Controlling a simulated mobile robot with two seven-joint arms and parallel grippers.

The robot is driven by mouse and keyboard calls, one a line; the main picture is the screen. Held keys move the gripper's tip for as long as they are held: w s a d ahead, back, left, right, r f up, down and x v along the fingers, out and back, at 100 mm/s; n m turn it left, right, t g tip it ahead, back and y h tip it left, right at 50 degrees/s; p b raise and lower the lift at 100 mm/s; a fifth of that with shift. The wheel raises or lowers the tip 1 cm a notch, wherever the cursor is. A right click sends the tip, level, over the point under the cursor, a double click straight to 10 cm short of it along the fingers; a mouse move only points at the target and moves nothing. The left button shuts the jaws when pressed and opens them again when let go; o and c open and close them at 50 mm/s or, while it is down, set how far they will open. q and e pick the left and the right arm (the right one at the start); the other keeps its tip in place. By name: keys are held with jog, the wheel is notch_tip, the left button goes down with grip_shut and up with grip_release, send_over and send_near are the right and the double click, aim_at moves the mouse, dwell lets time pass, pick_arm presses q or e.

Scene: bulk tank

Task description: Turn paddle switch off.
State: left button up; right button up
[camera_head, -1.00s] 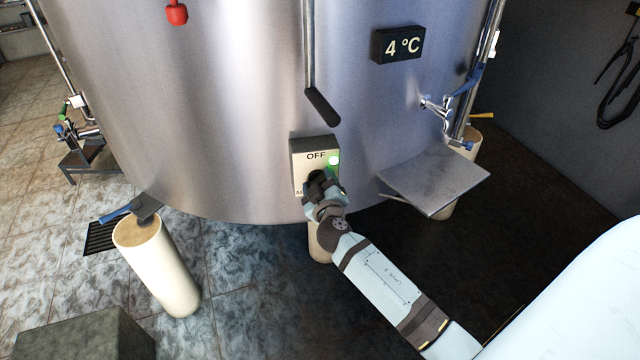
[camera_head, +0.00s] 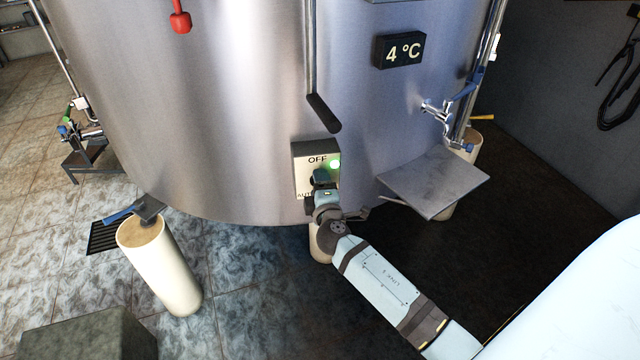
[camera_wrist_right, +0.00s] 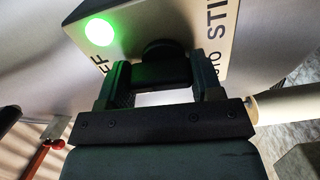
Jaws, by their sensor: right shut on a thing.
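The switch box (camera_head: 301,160) is a pale, dark-sided box on the front of the steel tank. It bears the label OFF at the top, part of AUTO at lower left and a lit green lamp (camera_head: 335,164). The lamp also shows in the right wrist view (camera_wrist_right: 100,32). The dark paddle (camera_wrist_right: 165,65) sits on the box face, between the two fingers of my right gripper (camera_wrist_right: 163,82), which is shut on it. In the head view my right gripper (camera_head: 321,184) covers the lower box face. Exactly where the paddle points is hard to tell. My left gripper is out of view.
The tank (camera_head: 220,110) carries a 4 °C display (camera_head: 399,50) and a black-ended lever (camera_head: 323,112) above the box. A metal shelf (camera_head: 433,182) juts out to the right, below a tap (camera_head: 437,108). A pale post (camera_head: 160,265) stands at left.

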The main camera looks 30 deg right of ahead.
jog(key=shift+n, duration=0.6)
jog(key=o, duration=0.9)
jog(key=shift+s, duration=0.1)
jog(key=b+v, duration=0.1)
jog(key=v, duration=1.2)
jog(key=shift+s+a, duration=0.15)
jog(key=shift+s, duration=0.2)
